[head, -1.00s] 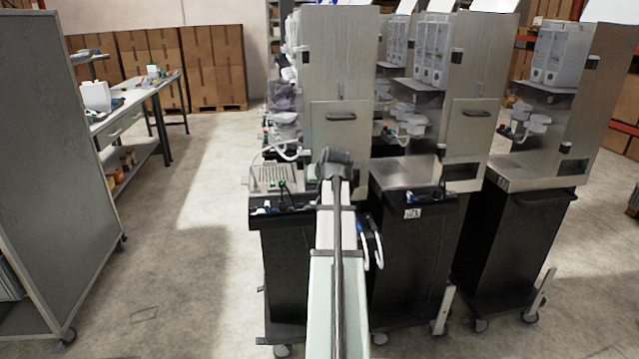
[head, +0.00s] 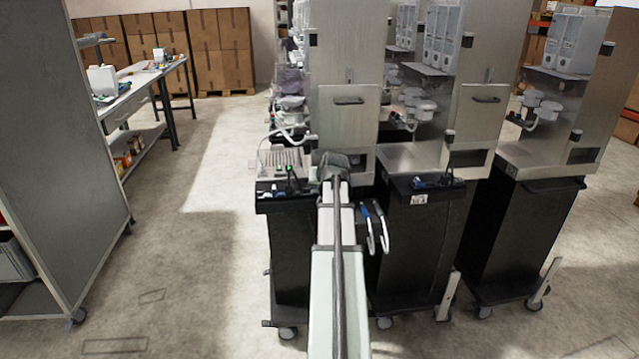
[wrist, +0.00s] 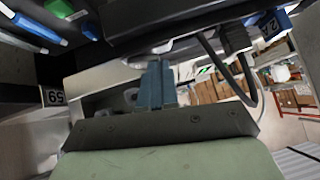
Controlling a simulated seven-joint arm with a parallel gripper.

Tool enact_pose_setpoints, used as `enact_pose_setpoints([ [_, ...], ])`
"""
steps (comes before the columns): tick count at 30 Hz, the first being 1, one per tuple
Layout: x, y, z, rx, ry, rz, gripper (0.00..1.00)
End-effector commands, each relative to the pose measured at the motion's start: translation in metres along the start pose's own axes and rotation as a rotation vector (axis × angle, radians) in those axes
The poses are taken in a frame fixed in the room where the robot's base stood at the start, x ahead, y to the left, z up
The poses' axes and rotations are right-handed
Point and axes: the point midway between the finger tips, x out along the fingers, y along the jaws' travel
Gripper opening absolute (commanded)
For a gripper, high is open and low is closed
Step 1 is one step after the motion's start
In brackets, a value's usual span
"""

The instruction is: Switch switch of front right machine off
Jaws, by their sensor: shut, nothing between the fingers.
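Several dispenser machines stand in a row in the head view: a left one (head: 347,110), a middle one (head: 483,105) and a right one (head: 578,110), each on a black cart. Small green lights or switches (head: 290,169) show on the left machine's front ledge, beside my arm's end. I cannot tell which part is the named switch. In the wrist view, my gripper (wrist: 155,85) is shut and empty, below a dark machine edge. A green switch-like part (wrist: 90,30) sits at upper left, apart from the fingers. The head view hides my fingertips behind my arm.
Black cables and a plug (wrist: 235,42) hang close to the right of my fingers. A grey shelf cabinet (head: 60,150) stands at left, and a workbench (head: 135,95) stands behind it. The floor (head: 190,250) between cabinet and machines is clear.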

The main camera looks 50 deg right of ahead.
Motion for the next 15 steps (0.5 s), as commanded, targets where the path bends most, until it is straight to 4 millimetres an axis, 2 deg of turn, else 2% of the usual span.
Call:
enact_pose_setpoints([
  [15, 0.0058, -0.0026, 0.0054, -0.064, 0.0, 0.064, 0.0],
])
